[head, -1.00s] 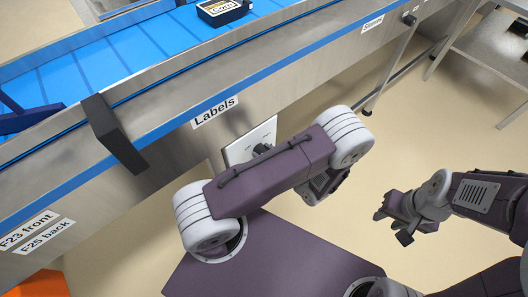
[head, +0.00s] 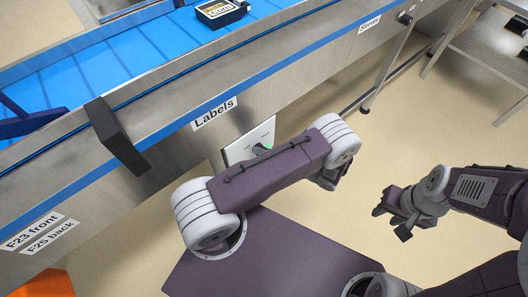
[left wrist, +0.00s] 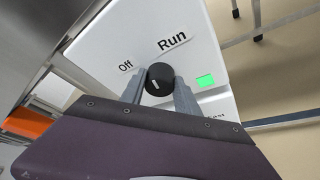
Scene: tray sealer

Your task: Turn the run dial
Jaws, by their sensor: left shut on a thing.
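The run dial (left wrist: 159,72) is a round black knob with a white mark on a white panel (left wrist: 205,50). "Off" is printed to its upper left and "Run" to its upper right. A green light (left wrist: 205,81) glows right of it. My left gripper (left wrist: 160,79) is shut on the dial, one grey finger on each side. In the head view the panel (head: 236,151) is on the machine's side, and my left forearm hides the gripper. My right gripper (head: 391,222) hangs over the floor, fingers apart and empty, away from the panel.
Above the panel runs the steel conveyor frame with a "Labels" sign (head: 214,113) and a blue belt (head: 110,65). A dark bracket (head: 117,138) juts from the frame at left. A black labelled tray (head: 222,12) sits on the belt.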

